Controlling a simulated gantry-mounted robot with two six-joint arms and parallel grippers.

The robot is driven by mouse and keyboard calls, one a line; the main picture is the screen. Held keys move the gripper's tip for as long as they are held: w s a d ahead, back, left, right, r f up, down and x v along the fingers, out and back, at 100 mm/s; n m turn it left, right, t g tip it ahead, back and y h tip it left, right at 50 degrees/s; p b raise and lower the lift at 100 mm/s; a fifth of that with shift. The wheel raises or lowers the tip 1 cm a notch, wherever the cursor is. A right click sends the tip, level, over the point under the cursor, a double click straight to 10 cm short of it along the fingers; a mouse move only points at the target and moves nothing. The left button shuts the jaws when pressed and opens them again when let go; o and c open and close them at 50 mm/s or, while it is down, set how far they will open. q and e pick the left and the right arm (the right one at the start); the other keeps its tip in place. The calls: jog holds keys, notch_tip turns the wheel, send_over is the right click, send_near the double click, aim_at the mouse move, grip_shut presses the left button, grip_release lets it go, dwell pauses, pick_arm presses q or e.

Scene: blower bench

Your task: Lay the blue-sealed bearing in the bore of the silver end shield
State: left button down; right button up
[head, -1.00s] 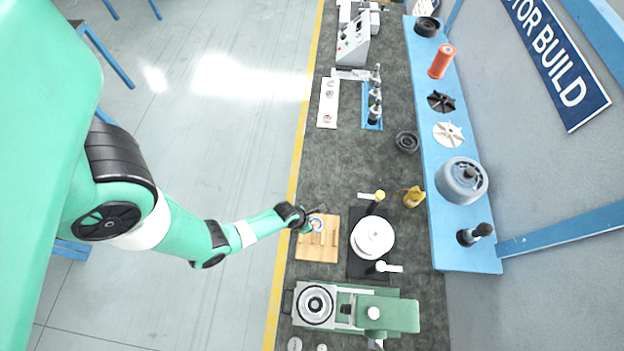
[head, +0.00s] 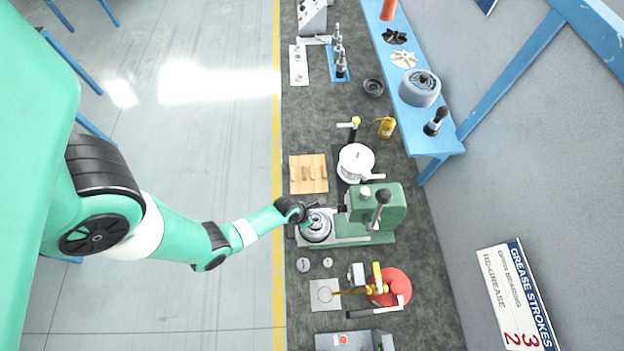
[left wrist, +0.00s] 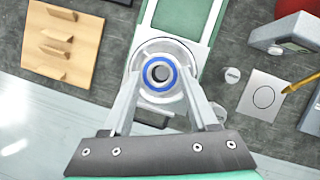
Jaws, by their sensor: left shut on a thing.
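The silver end shield (left wrist: 158,52) lies on the green press and shows around the bearing in the left wrist view. The bearing covers the bore, and I cannot tell whether it is above the bore or in it. In the head view my left gripper (head: 311,214) is over the end shield (head: 316,232), hiding part of it. My right gripper is not in view.
The green press (head: 378,204) stands right beside the end shield. A wooden rack (head: 308,187) lies behind, with a white round fixture (head: 356,161) near it. Small discs (head: 303,264), a white sheet (head: 324,295) and a red pot (head: 392,288) are in front.

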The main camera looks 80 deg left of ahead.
pick_arm(q)
jog(key=shift+d+f+b, duration=0.1)
jog(key=shift+f+b, duration=2.1)
jog(key=shift+f, duration=0.4)
jog(key=shift+f, duration=0.25)
jog(key=shift+c, duration=0.5)
grip_release()
jog(key=p+v, duration=0.5)
jog(key=v, duration=0.6)
jog(key=shift+r, duration=0.3)
jog(key=shift+s, duration=0.1)
